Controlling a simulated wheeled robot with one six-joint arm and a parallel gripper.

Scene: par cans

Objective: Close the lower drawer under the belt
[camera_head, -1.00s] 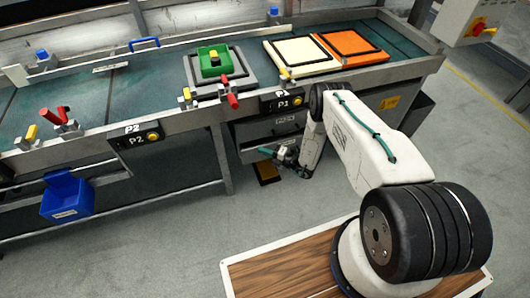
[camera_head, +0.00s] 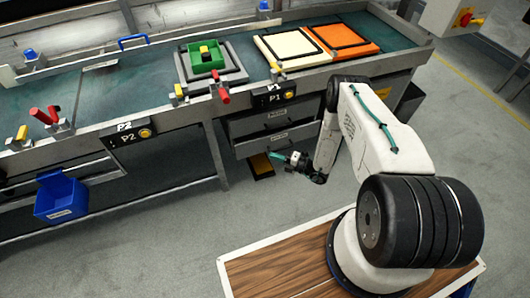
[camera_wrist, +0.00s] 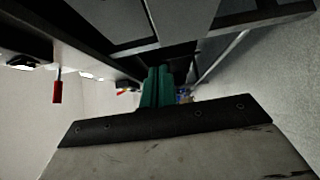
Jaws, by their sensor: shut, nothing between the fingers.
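The grey drawer unit hangs under the belt in the head view, with an upper drawer (camera_head: 272,121) and the lower drawer (camera_head: 277,138). The lower drawer's front with its handle and label faces me. I cannot tell for sure how far it stands out, if at all. My gripper (camera_head: 278,156) is just below and in front of the lower drawer's front, its teal fingers pointing left. The fingers are together and empty; they also show in the wrist view (camera_wrist: 157,88), under dark frame parts. Contact with the drawer cannot be made out.
The belt (camera_head: 160,85) carries a green box (camera_head: 207,60) on a grey plate, a cream panel (camera_head: 290,47) and an orange panel (camera_head: 342,40). A blue bin (camera_head: 62,197) hangs at the left. A table leg (camera_head: 216,155) stands left of the drawers. The floor in front is clear.

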